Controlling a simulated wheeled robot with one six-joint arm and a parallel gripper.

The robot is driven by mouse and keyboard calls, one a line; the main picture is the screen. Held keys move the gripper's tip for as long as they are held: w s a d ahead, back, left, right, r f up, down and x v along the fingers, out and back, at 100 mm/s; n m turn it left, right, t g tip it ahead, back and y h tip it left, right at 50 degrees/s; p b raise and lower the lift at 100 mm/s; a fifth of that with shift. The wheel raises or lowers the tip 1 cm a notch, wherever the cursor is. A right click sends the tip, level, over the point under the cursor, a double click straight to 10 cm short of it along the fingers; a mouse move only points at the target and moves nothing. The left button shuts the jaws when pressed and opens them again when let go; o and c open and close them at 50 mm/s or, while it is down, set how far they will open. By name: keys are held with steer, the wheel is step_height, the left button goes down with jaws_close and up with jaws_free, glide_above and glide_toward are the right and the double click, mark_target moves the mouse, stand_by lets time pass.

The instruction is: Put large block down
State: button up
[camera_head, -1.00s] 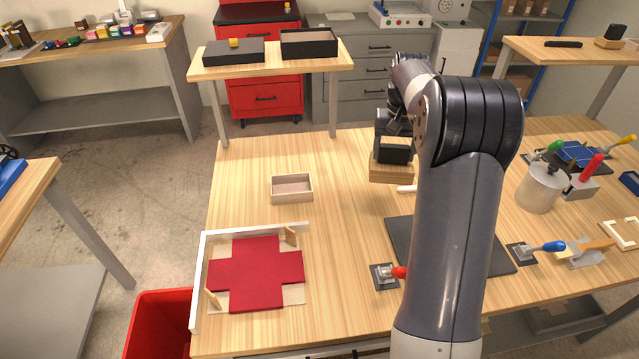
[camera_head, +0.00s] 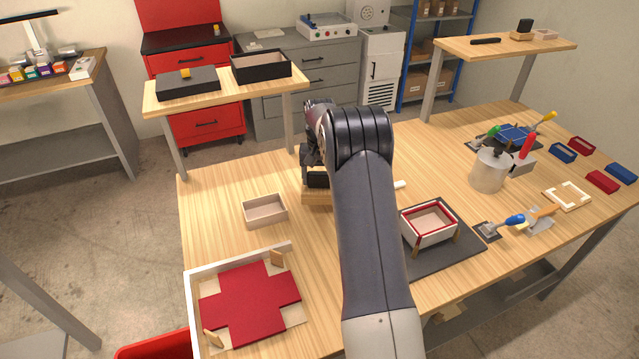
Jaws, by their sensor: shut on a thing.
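The large block (camera_head: 316,198), pale wood, shows at the middle of the main table, partly hidden behind my arm. My gripper (camera_head: 317,182) is dark and sits right above the block, shut on it. The fingertips are hard to make out. The block is at or close to the table top; I cannot tell whether it touches.
A small open beige box (camera_head: 265,211) stands left of the block. A red cross-shaped sheet (camera_head: 250,302) lies in a white corner frame (camera_head: 190,310) at front left. A white box with red edging (camera_head: 430,225) stands on a dark mat (camera_head: 462,250) right of my arm.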

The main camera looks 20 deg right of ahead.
mark_target(320, 185)
steer(key=shift+f, duration=1.55)
steer(key=o, duration=1.6)
steer(key=shift+c, duration=0.2)
step_height(320, 185, up, 12)
steer(key=shift+r+b, duration=0.15)
steer(key=shift+b, duration=0.45)
